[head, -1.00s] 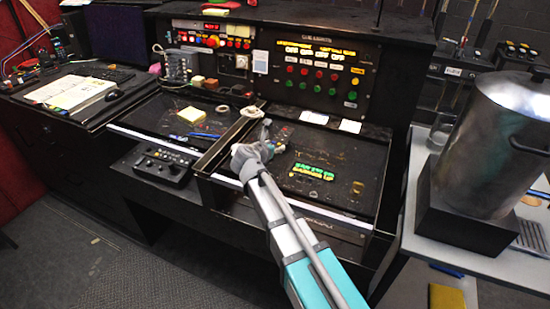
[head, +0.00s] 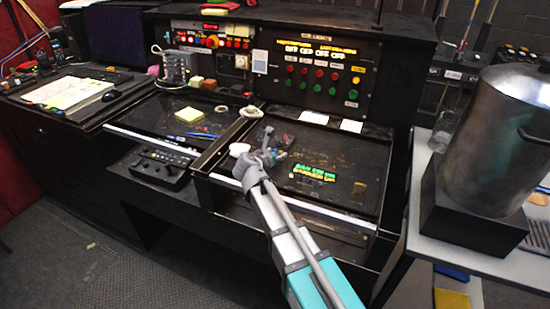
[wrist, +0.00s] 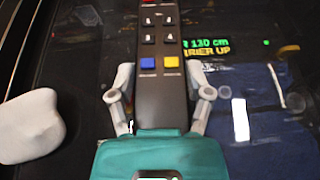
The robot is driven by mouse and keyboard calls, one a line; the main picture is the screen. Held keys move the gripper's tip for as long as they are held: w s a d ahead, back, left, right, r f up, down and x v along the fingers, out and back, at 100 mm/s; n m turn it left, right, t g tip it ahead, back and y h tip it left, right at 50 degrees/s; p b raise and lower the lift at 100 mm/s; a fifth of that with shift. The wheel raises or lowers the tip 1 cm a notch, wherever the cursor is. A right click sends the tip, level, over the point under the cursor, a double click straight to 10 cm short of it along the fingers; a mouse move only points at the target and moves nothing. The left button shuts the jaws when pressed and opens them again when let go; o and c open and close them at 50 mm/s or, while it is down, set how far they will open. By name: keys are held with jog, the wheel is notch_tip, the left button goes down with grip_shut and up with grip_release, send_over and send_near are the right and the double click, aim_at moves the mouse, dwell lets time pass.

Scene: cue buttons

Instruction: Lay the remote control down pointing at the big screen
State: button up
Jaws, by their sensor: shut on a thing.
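The remote control (wrist: 160,70) is a long dark handset with small dark keys and blue, yellow and red buttons. In the wrist view it runs up the picture between the two fingers of my gripper (wrist: 160,84), which is shut on it. In the head view my gripper (head: 268,157) is over the left part of the right-hand black panel, and the remote is small and mostly hidden there. I cannot tell whether it touches the panel. A dark monitor (head: 115,32) stands at the back left, beyond a keyboard; it looks like the big screen.
A white rounded object (wrist: 30,125) is left of my gripper; it also shows in the head view (head: 238,150). Green lit lettering (head: 315,173) is on the panel to the right. A button console (head: 320,70) rises behind. A steel pot (head: 500,140) stands far right.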

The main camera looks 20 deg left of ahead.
jog(key=shift+f, duration=0.1)
dwell(0.3)
jog(key=o, duration=1.2)
jog(key=shift+r, duration=0.2)
jog(key=p+v, duration=0.4)
jog(key=v, duration=0.7)
jog(key=shift+s+a+r+p, duration=0.1)
jog(key=shift+s+a+p, duration=0.05)
jog(key=shift+s+p, duration=0.2)
jog(key=shift+s, duration=0.1)
